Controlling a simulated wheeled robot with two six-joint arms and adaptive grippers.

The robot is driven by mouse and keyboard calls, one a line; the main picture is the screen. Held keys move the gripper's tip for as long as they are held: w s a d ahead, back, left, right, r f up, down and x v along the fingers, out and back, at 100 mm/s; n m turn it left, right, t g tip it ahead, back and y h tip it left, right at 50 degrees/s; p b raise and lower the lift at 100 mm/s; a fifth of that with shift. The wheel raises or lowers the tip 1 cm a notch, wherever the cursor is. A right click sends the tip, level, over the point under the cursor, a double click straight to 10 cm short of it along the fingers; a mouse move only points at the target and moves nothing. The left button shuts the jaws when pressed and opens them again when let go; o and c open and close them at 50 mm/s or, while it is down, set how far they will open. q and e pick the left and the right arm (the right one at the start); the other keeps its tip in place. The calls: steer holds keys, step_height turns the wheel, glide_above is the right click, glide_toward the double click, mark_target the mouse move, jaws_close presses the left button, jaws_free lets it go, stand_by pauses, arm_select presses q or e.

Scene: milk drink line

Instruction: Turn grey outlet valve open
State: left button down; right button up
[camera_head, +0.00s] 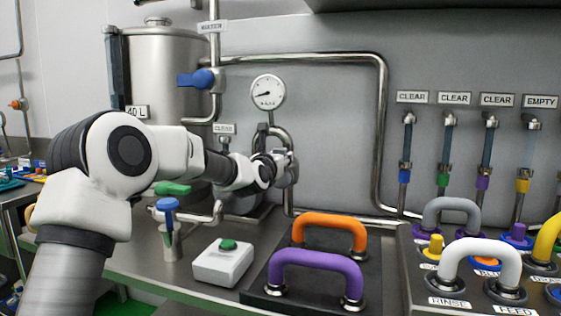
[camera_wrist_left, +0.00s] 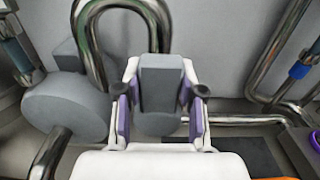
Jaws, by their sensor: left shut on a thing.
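The grey outlet valve's handle (camera_wrist_left: 161,82) is a grey block in the left wrist view. It sits between the purple-padded fingers of my left gripper (camera_wrist_left: 160,108), which is shut on it. In the head view my left gripper (camera_head: 282,168) reaches the pipework below the round gauge. There the gripper and arm hide most of the valve, so its exact angle is hard to tell. My right gripper is in neither view.
A steel tank (camera_head: 165,75) stands behind my arm, with a blue valve handle (camera_head: 196,79) beside it. A gauge (camera_head: 267,92) hangs above the gripper. Orange (camera_head: 330,222) and purple (camera_head: 316,262) handles and a white button box (camera_head: 222,264) stand in front.

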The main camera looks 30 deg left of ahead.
arm_select(q)
steer(key=shift+r, duration=0.1)
steer(key=c, duration=1.1)
jaws_free()
steer(key=o, duration=0.4)
steer(key=shift+w+a, duration=0.1)
steer(key=v, duration=1.2)
